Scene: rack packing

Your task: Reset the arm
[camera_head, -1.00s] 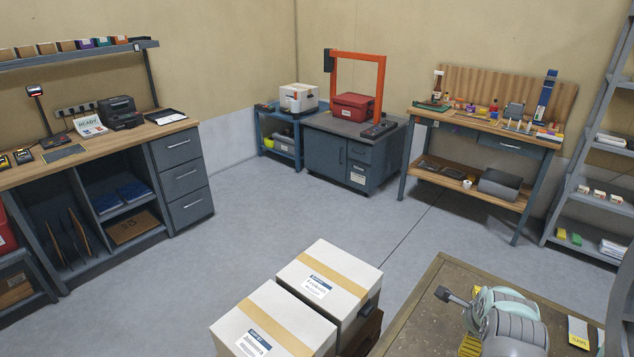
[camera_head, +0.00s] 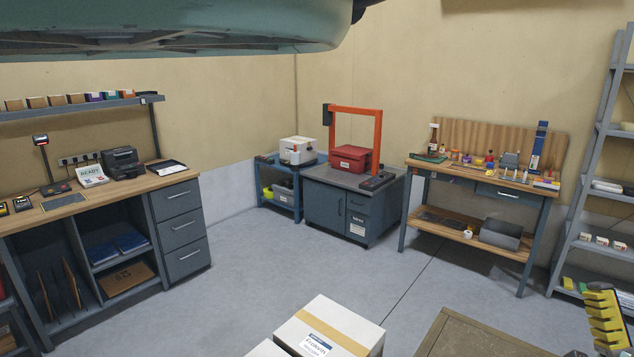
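A large teal and grey part of my arm (camera_head: 170,32) fills the upper left of the view, close to the camera. A dark piece shows at its right end by the top edge. My gripper's fingers are not clearly visible, so I cannot tell whether they hold anything. A yellow ribbed piece (camera_head: 605,318) is cut off at the lower right; I cannot tell what it belongs to.
White taped boxes (camera_head: 330,328) stand at the bottom centre, beside a brown-topped table (camera_head: 470,335). A workbench (camera_head: 478,180), a grey cabinet (camera_head: 326,205), a desk (camera_head: 110,197) and a shelf rack (camera_head: 590,215) line the room. The middle floor is clear.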

